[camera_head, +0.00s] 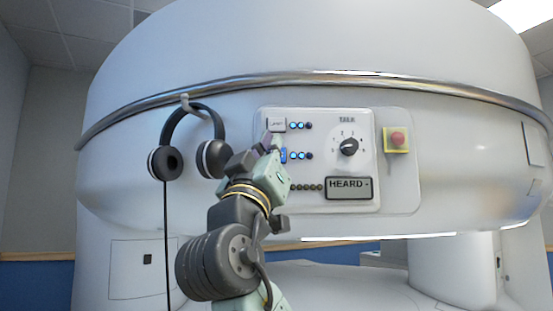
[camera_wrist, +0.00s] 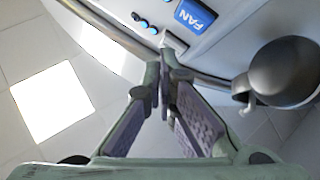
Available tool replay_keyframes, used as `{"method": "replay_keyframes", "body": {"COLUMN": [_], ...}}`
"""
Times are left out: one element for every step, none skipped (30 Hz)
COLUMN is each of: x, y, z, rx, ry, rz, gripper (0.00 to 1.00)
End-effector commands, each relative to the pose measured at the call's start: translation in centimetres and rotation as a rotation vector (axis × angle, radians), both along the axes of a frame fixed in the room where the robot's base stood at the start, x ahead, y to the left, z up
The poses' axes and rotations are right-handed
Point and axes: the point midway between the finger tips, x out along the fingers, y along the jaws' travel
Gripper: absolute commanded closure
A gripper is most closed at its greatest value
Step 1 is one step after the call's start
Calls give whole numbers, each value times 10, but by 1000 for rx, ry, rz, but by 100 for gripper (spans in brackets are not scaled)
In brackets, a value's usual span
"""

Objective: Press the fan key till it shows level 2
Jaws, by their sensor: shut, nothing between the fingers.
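The blue FAN key (camera_wrist: 195,15) is in the wrist view's top. In the head view the blue key (camera_head: 284,156) is partly hidden behind my gripper. In the head view my gripper (camera_head: 268,146) is in front of the panel's left part. I cannot tell whether it touches anything.
The white panel (camera_head: 400,190) carries the upper grey key (camera_head: 276,125) with its own lights (camera_head: 301,125), a TALK dial (camera_head: 348,147), a red button (camera_head: 397,139) and a HEARD display (camera_head: 348,187). Headphones (camera_head: 213,158) hang left of my arm. A metal rail (camera_head: 400,83) runs above.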

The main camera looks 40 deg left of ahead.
Motion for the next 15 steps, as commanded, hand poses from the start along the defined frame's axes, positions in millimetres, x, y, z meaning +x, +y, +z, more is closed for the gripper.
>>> {"method": "replay_keyframes", "body": {"x": [-4,-7,-9,-11,-12,-13,-14,-15,-15,-15,-15,-15,-15,-15,-15], "y": [-4,-6,-8,-9,-11,-12,-13,-13,-13,-14,-14,-14,-14,-14,-14], "z": [-1,-1,-1,-1,-1,-1,-1,0,0,0,0,0,0,0,0], "rx": [2,2,2,2,2,1,0,0,0,0,0,0,0,0,-1], "ry": [0,-1,-1,-1,0,1,2,1,1,1,1,1,1,1,1], "rz": [2,2,2,2,2,2,2,1,1,1,1,1,1,1,0], "gripper": [100,100,100,100,100,100,100,100,100,100,100,100,100,100,100]}}
